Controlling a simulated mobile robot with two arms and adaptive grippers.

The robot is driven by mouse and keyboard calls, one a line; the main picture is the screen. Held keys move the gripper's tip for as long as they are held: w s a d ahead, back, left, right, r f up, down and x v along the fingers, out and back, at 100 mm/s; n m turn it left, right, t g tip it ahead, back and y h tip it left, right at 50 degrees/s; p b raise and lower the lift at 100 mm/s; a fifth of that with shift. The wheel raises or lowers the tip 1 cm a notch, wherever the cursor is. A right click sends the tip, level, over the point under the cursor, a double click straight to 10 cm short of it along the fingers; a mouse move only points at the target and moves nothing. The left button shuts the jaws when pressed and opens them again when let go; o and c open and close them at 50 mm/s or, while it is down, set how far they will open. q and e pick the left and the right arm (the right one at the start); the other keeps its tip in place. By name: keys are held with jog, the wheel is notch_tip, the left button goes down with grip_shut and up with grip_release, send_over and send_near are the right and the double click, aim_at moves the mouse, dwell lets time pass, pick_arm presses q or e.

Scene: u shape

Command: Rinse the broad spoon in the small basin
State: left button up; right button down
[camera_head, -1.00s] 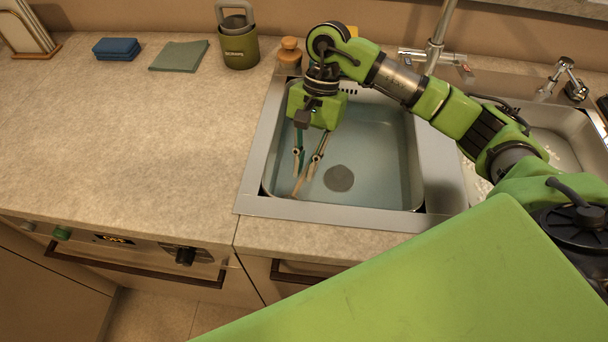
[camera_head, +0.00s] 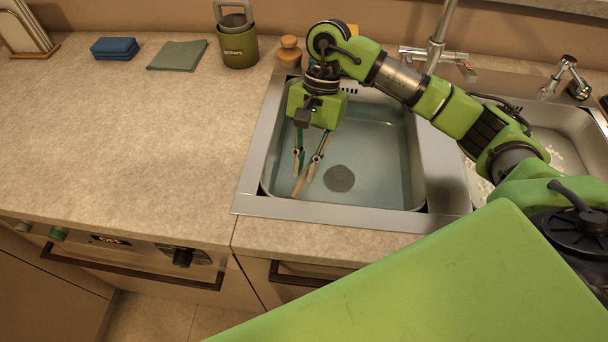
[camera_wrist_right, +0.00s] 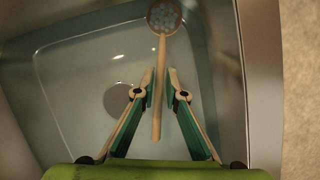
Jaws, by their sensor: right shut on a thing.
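My right gripper (camera_head: 307,172) reaches down into the water-filled basin (camera_head: 390,190) of the sink. In the right wrist view its fingertips (camera_wrist_right: 160,82) are closed on the pale wooden handle of the broad spoon (camera_wrist_right: 161,60). The spoon's round, speckled head (camera_wrist_right: 163,14) lies at the top of that view, near the basin wall. The handle's end passes back between the fingers. In the head view only a small part of the spoon (camera_head: 298,188) shows near the fingertips. My left gripper is not in view.
A second basin (camera_head: 570,150) with pale bits in it lies to the right, partly behind my arm. The tap (camera_head: 437,45) stands behind. A green canister (camera_head: 238,48), a cloth (camera_head: 177,55) and a blue sponge (camera_head: 115,48) stand at the back left. The left counter is mostly clear.

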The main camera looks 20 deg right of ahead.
aim_at(305, 171)
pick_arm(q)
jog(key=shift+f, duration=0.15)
pick_arm(e)
jog(key=shift+r, duration=0.15)
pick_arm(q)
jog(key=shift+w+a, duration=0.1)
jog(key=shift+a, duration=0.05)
pick_arm(e)
jog(key=shift+r, duration=0.55)
notch_tip(305, 171, up, 5)
jog(key=p, duration=0.2)
jog(key=shift+p, duration=0.3)
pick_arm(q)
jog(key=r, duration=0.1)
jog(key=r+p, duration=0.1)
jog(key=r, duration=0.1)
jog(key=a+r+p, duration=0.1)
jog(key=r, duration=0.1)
pick_arm(e)
notch_tip(305, 171, up, 6)
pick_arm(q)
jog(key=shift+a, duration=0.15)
pick_arm(e)
jog(key=shift+r, duration=0.1)
